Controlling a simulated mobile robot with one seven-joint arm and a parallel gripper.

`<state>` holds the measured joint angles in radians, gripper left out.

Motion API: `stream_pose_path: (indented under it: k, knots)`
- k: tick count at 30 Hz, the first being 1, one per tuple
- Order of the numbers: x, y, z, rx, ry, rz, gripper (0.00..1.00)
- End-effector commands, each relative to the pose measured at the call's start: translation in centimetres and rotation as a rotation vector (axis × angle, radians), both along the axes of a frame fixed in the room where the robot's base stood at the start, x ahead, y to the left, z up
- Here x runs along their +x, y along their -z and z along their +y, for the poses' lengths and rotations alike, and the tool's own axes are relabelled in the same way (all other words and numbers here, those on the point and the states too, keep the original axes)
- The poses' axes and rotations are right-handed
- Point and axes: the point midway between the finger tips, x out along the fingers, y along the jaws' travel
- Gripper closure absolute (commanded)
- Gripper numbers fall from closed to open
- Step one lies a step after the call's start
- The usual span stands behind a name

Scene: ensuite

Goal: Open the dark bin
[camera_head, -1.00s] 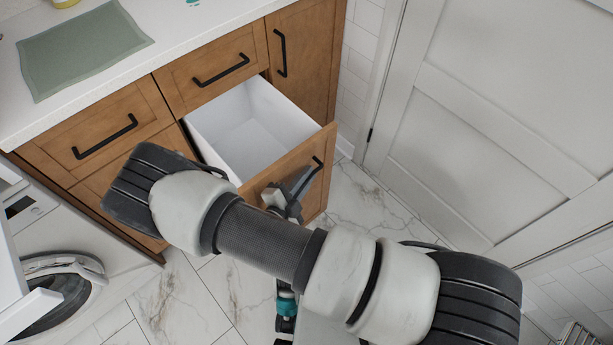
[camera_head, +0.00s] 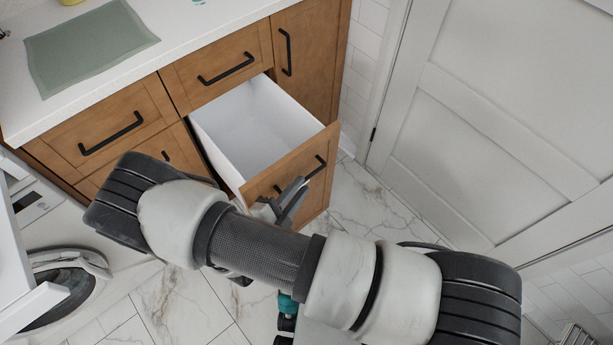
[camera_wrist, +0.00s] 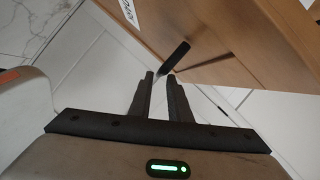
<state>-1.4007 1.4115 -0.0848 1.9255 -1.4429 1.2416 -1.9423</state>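No dark bin can be made out in either view. A wooden drawer (camera_head: 295,165) with a white, empty-looking box (camera_head: 207,133) stands pulled out of the cabinet. Its front bears a black bar handle (camera_head: 318,168), which also shows in the wrist view (camera_wrist: 176,57). My gripper (camera_head: 297,193) is just in front of the drawer front, beside the handle's lower left end, partly hidden by my arm. In the wrist view my gripper (camera_wrist: 160,76) has a narrow gap between its fingers. The handle's end appears just beyond the fingertips, with nothing clearly held.
The wooden cabinet has other closed fronts (camera_head: 218,70) with black handles. A green mat (camera_head: 90,48) lies on the white counter (camera_head: 185,25). A white front-loading washer (camera_head: 95,262) stands at left. A closed white door (camera_head: 490,130) is at right. Marble floor (camera_head: 365,205) is clear between.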

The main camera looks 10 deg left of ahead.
Motion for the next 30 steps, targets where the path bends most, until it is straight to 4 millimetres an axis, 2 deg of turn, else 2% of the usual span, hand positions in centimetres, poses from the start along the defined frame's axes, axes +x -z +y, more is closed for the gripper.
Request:
stream_pose_path:
  k: [3, 9, 15, 20, 30]
  knots:
    - [-2.8, -0.8, 1.2, 0.001, -0.003, 0.002, 0.83]
    - [-7.0, -1.7, 2.9, 0.002, -0.003, 0.001, 0.83]
    - [-9.7, -2.3, 3.9, 0.001, -0.002, 0.000, 0.83]
    - [-10.6, -2.5, 4.1, 0.000, 0.000, 0.000, 0.83]
    - [-10.6, -2.5, 4.2, 0.000, 0.000, 0.000, 0.83]
